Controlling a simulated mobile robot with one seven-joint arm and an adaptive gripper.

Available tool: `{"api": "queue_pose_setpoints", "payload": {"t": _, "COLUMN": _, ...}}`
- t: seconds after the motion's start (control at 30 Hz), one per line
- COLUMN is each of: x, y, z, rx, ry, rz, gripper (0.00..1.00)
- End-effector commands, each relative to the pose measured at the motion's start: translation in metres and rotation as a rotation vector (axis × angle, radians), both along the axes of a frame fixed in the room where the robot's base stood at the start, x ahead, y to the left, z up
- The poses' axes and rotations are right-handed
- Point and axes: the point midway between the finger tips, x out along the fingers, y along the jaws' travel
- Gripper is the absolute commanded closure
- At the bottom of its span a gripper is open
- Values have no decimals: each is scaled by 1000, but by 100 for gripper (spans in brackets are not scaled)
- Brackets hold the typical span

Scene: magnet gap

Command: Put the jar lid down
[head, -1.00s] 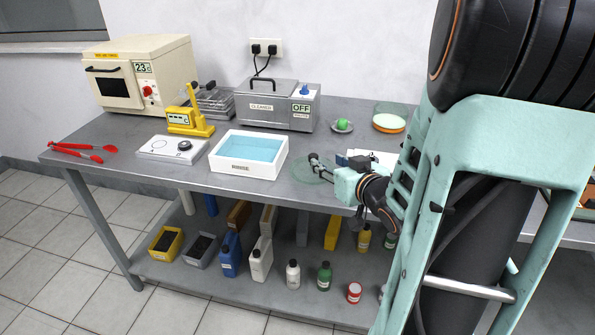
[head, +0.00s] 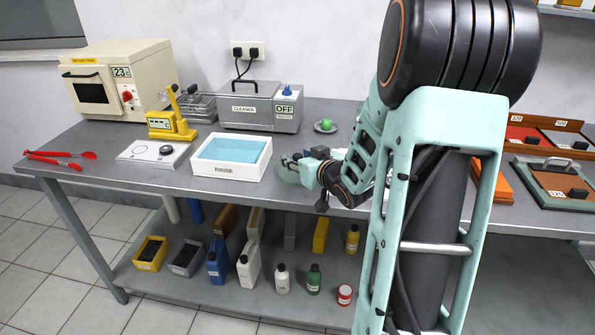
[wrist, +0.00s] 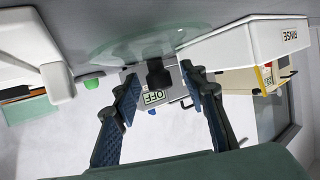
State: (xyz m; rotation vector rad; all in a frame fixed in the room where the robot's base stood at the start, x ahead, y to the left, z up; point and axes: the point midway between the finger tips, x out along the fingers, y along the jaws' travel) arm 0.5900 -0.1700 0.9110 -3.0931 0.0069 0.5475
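The jar lid is a clear, greenish glass disc (wrist: 140,38) with a black knob (wrist: 158,73), seen in the wrist view. It appears to lie flat on the grey bench, close to the white rinse tray. In the head view the lid (head: 286,173) is a faint pale disc at my gripper, to the right of the tray. My gripper (wrist: 160,78) is open, its two dark fingers on either side of the knob with a visible gap at each side. In the head view my gripper (head: 297,161) is small and partly covered by my own wrist.
The rinse tray (head: 233,172) stands just left of the lid. The cleaner box (head: 259,110), marked OFF, and a saucer with a green item (head: 326,126) are behind. Framed boards (head: 560,185) lie at the right. My arm covers part of the bench.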

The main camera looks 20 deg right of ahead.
Motion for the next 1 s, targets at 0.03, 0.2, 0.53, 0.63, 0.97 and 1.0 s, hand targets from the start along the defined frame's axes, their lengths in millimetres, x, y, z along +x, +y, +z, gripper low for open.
{"api": "queue_pose_setpoints", "payload": {"t": 0.03, "x": 4, "y": 0, "z": -2, "rx": 0, "ry": 0, "rz": 1, "gripper": 61}}
{"api": "queue_pose_setpoints", "payload": {"t": 0.2, "x": 6, "y": 0, "z": -2, "rx": 1, "ry": 1, "rz": 0, "gripper": 61}}
{"api": "queue_pose_setpoints", "payload": {"t": 0.53, "x": 5, "y": 0, "z": -2, "rx": 1, "ry": 0, "rz": 0, "gripper": 87}}
{"api": "queue_pose_setpoints", "payload": {"t": 0.63, "x": 5, "y": 0, "z": -2, "rx": 1, "ry": 0, "rz": -1, "gripper": 98}}
{"api": "queue_pose_setpoints", "payload": {"t": 0.97, "x": 6, "y": 0, "z": -1, "rx": 0, "ry": -1, "rz": -1, "gripper": 100}}
{"api": "queue_pose_setpoints", "payload": {"t": 1.0, "x": 6, "y": 0, "z": -1, "rx": 0, "ry": -1, "rz": -1, "gripper": 100}}
